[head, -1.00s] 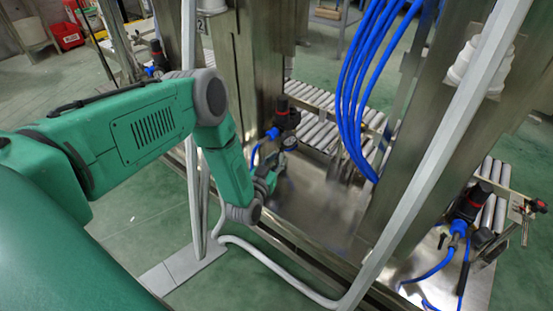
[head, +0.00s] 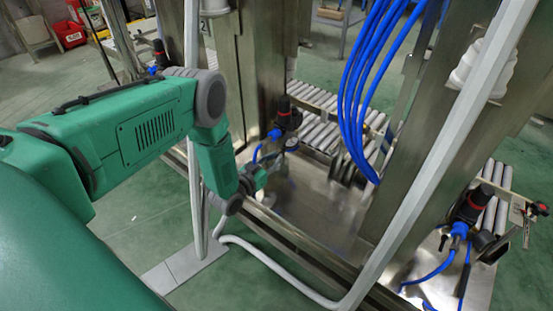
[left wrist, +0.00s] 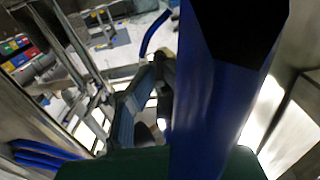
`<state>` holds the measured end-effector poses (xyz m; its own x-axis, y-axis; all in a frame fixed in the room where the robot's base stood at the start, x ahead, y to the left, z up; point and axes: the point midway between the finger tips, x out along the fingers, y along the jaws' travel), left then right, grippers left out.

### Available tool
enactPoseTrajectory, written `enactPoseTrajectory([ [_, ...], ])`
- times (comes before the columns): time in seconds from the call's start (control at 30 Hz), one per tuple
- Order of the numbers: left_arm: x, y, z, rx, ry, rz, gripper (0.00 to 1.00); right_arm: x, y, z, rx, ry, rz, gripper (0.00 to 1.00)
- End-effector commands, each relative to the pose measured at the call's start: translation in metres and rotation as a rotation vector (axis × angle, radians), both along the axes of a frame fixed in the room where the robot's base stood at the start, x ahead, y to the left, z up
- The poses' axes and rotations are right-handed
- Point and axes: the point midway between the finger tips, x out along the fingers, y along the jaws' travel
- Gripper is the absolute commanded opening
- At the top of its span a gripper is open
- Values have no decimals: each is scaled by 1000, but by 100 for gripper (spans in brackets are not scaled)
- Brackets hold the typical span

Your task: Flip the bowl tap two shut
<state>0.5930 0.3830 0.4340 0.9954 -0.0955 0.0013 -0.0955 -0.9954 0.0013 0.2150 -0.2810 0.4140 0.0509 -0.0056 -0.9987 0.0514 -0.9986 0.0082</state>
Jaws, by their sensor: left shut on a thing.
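My left gripper (head: 274,168) reaches in from the left, low beside a black regulator with a red ring (head: 285,114). A blue fitting (head: 274,133) and a round gauge (head: 291,144) sit just above the gripper. Its fingers are shut on a small part there, apparently bowl tap two, which is too small and covered to make out. In the left wrist view, the gripper finger (left wrist: 127,112) is partly hidden behind a large blue and black body (left wrist: 205,95) close to the camera. My right gripper is not in view.
Blue hoses (head: 362,90) hang in the middle, and a grey tube (head: 440,160) slants across the right. Steel posts (head: 250,80) flank the gripper. A second regulator (head: 470,205) stands at the right. A roller conveyor (head: 318,135) lies behind.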

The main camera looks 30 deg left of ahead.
Motion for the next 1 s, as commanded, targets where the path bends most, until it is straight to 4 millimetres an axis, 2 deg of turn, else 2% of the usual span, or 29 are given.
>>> enactPoseTrajectory([
  [0.2,-2,2,-3,2,8,3,0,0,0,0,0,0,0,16],
  [0.27,-2,1,-3,2,8,3,23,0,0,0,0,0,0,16],
  [0.3,-2,1,-2,2,7,3,28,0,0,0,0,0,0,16],
  [0.67,-5,1,-1,0,4,3,28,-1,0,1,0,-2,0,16],
  [0.77,-16,3,-1,0,5,4,28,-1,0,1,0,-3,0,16],
  [1.0,-65,8,-3,0,7,3,28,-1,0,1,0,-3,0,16],
])
